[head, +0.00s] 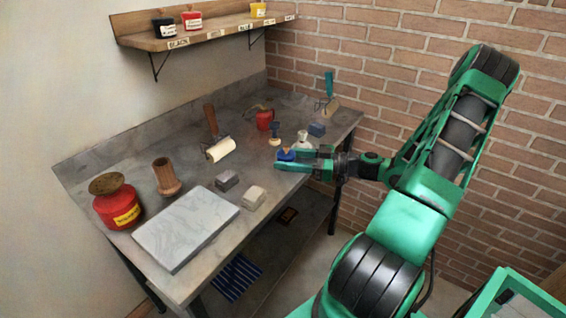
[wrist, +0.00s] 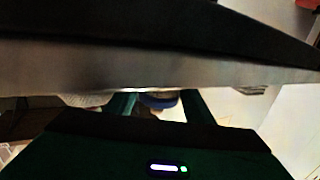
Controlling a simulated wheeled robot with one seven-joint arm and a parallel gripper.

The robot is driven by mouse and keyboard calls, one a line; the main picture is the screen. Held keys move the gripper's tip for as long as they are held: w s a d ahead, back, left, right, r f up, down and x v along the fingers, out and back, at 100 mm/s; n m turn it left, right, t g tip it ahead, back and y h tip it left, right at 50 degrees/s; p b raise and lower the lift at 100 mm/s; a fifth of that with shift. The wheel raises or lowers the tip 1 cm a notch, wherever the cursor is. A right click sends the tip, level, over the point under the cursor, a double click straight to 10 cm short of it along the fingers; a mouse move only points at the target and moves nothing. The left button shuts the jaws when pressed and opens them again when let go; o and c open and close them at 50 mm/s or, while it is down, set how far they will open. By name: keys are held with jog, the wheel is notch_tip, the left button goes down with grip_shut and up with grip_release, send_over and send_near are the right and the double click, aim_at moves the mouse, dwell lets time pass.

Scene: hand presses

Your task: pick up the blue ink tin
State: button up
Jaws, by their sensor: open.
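The blue ink tin (head: 284,155) stands on the grey workbench (head: 85,170) near its front edge. It is small in the head view, and my gripper partly hides it. My gripper (head: 286,160) is open, its green fingers reaching in low from the right with the tin at their tips. In the wrist view the blue tin (wrist: 160,101) shows low between the two green fingers (wrist: 157,107), mostly hidden by the gripper body. I cannot tell whether either finger touches it.
A white bottle (head: 303,140) and a small stamp (head: 275,133) stand close behind my gripper. A blue-grey block (head: 317,130) and a red can (head: 264,121) are farther back. A stone slab (head: 185,229) fills the bench's left front. The wall shelf (head: 215,35) holds black, red and yellow tins.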

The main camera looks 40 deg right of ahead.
jog(key=shift+w+a, duration=0.1)
jog(key=c, duration=0.8)
jog(key=shift+c, duration=0.3)
jog(key=shift+r, duration=0.1)
